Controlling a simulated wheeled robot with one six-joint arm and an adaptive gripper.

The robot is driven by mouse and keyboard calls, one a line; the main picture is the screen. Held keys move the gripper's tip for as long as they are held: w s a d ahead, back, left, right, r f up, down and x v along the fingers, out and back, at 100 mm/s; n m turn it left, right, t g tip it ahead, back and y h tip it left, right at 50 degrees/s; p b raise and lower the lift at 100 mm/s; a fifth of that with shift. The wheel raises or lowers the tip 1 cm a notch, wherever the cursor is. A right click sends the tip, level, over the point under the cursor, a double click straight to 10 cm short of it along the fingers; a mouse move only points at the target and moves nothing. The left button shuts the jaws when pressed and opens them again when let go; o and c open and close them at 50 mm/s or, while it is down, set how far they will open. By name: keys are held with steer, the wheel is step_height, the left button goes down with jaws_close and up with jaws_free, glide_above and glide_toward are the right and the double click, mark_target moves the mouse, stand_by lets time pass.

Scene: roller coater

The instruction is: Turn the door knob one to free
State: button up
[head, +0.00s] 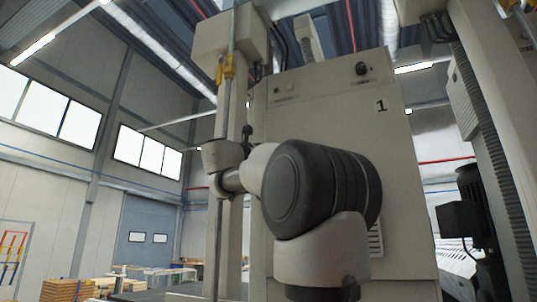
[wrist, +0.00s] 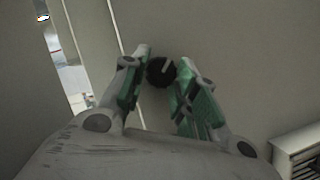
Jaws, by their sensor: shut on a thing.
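The door knob (wrist: 160,72) is a round black knob with a pale pointer line slanting up to the right. It sits on the grey panel in the wrist view. My gripper (wrist: 163,68) has its two green-padded fingers on either side of the knob, shut on it. In the head view the cabinet door (head: 325,120) carries the label "1" (head: 381,106). My arm covers the lower middle of the door there. A small dark part shows near the door's left edge, but I cannot tell whether it is the knob or my gripper.
Another black knob (head: 361,68) is high on the cabinet. A vertical post (head: 232,100) stands left of the door. A black motor (head: 470,220) and ribbed hose (head: 487,130) are at right. A louvred vent (wrist: 298,155) is at the lower right in the wrist view.

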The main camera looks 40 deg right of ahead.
stand_by(0.5)
steer(key=o, duration=1)
steer(key=v, duration=1.2)
